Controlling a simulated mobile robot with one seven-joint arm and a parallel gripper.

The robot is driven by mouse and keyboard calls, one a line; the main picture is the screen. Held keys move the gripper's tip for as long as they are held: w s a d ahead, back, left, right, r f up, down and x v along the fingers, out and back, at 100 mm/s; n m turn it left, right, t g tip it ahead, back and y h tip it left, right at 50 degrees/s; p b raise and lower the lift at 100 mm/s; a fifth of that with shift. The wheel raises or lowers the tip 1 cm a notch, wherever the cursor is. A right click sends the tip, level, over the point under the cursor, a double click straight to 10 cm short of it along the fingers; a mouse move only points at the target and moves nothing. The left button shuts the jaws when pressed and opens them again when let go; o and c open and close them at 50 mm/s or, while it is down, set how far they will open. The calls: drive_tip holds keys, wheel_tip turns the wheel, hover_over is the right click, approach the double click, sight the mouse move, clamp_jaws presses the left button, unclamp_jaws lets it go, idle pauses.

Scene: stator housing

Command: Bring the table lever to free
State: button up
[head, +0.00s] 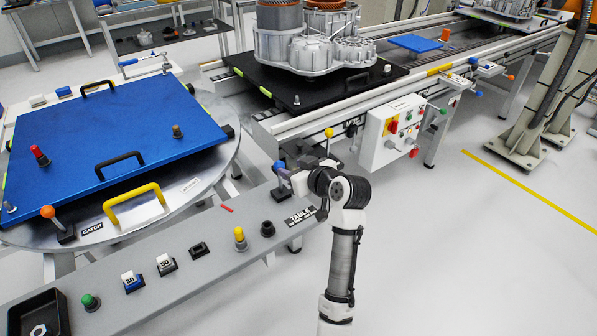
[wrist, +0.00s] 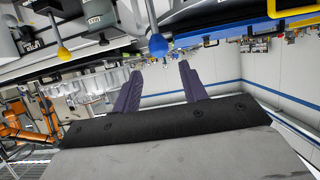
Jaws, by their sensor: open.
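A lever with a blue ball knob (head: 279,165) stands at the right end of the grey control rail, near a plate (head: 300,216) lettered "TABLE"; the plate's smaller lettering is unreadable. In the wrist view the blue knob (wrist: 158,45) appears just beyond the gap between my fingertips, apart from them. My gripper (wrist: 158,74) is open and empty, with two purple fingers. In the head view its dark body (head: 306,162) is close to the right of the blue knob, and the fingers are hard to make out.
A yellow-knobbed lever (head: 329,132) stands just beyond my gripper; it also shows in the wrist view (wrist: 64,54). A control box (head: 391,132) is to the right. The rail (head: 205,240) carries several buttons. An orange-knobbed lever (head: 47,211) stands by the "CATCH" label. Floor at right is clear.

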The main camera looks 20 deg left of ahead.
sight(280, 163)
drive_tip(key=shift+b+x, duration=1)
drive_tip(key=shift+x, duration=2.1)
drive_tip(key=shift+w+a+f, duration=0.1)
drive_tip(key=shift+w+a, duration=0.05)
drive_tip(key=shift+a, duration=0.05)
